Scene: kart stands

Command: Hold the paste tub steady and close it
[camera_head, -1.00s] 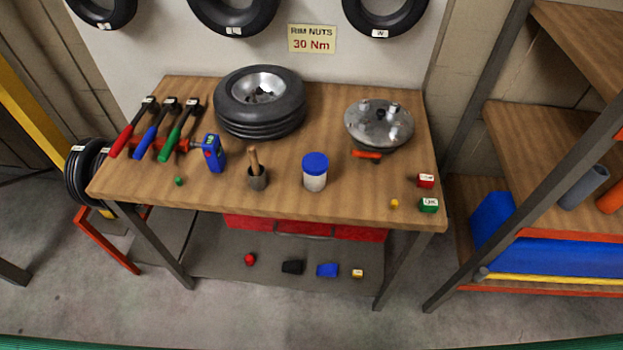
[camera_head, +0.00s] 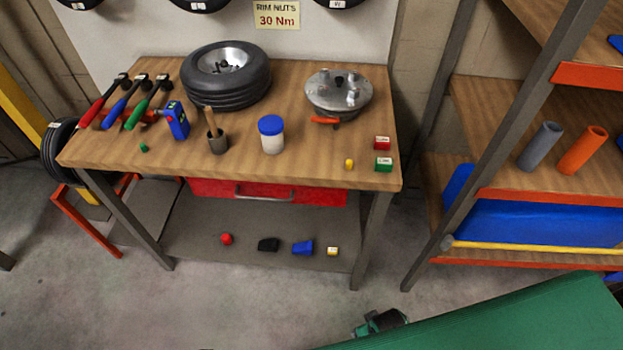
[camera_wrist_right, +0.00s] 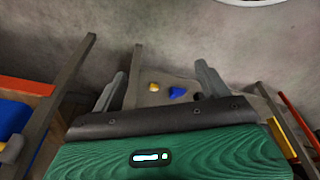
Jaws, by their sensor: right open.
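The paste tub (camera_head: 271,141) is a white tub that stands upright on the wooden workbench. The tub does not show in that view. My left gripper is not in view.
On the workbench (camera_head: 230,172), a brush pot (camera_head: 217,143) stands left of the tub, a tyre (camera_head: 226,77) and a metal disc fixture (camera_head: 338,92) behind it. Small boxes (camera_head: 383,163) lie at the right edge. A shelving rack (camera_head: 500,105) stands to the right.

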